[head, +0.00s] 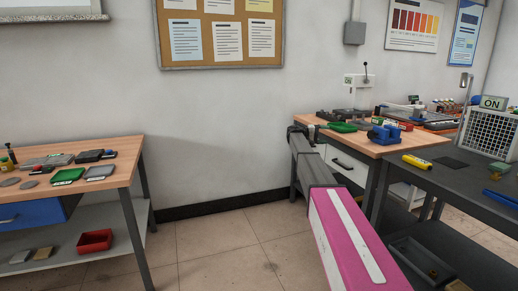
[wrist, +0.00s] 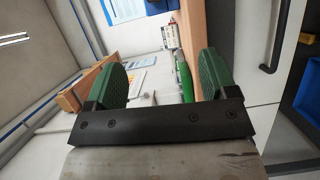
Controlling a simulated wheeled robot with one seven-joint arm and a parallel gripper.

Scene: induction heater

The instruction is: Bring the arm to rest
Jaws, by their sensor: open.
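My arm, with a pink and white link and grey sections, reaches from the lower right of the head view toward the left corner of the wooden-topped bench (head: 410,147). My gripper (head: 297,132) is at its far end, small and dark, close to that bench corner in the picture. In the wrist view my gripper (wrist: 160,75) shows two green round-ended finger pads on a black bar, spread wide apart. Nothing is held between them. Whether the gripper touches the bench cannot be told.
The wrist view shows the bench's wooden edge (wrist: 193,40) and a green item (wrist: 184,76) beyond the fingers. A dark workbench (head: 455,175) stands at right. Another table (head: 125,172) with tools and a red bin (head: 94,241) stands left. The floor (head: 215,250) between is clear.

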